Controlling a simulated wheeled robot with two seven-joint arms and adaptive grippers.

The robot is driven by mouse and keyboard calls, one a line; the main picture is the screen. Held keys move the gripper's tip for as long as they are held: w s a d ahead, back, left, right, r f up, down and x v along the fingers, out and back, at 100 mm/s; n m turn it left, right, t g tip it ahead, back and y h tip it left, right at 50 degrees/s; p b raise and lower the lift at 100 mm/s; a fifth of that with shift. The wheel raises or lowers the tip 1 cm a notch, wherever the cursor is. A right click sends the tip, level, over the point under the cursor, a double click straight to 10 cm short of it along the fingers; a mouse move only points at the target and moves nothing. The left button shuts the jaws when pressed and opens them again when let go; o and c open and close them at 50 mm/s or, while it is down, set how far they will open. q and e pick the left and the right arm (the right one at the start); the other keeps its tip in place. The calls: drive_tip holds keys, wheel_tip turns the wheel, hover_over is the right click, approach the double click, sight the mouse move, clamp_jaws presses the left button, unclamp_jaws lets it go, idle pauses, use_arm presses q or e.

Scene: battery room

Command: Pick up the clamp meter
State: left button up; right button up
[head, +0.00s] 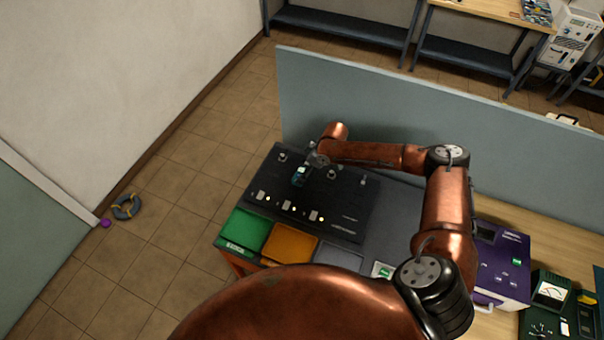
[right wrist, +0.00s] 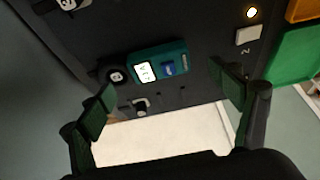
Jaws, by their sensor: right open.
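The clamp meter is a small teal device with a lit white display and a dark round end. It lies on the black panel; it shows in the head view (head: 299,177) and in the right wrist view (right wrist: 160,64). My right gripper (head: 311,165) is at the meter in the head view, partly covering its upper end. In the right wrist view my right gripper (right wrist: 164,96) has its two fingers spread wide, with the meter beyond and between them, not gripped. My left gripper is not in view.
The black panel (head: 345,222) has several knobs and lit switches. Green (head: 246,230) and orange (head: 290,243) trays line its front edge. A teal partition (head: 380,105) stands behind. A purple instrument (head: 502,270) is at the right. The floor at left is mostly clear.

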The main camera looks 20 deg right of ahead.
sight(300, 174)
drive_tip(key=x, duration=0.3)
drive_tip(key=shift+w+a+f, duration=0.15)
drive_tip(key=shift+w, duration=0.15)
drive_tip(key=shift+s, duration=0.2)
drive_tip(key=shift+w, duration=0.15)
drive_tip(key=c, duration=1.3)
drive_tip(key=shift+c, duration=0.7)
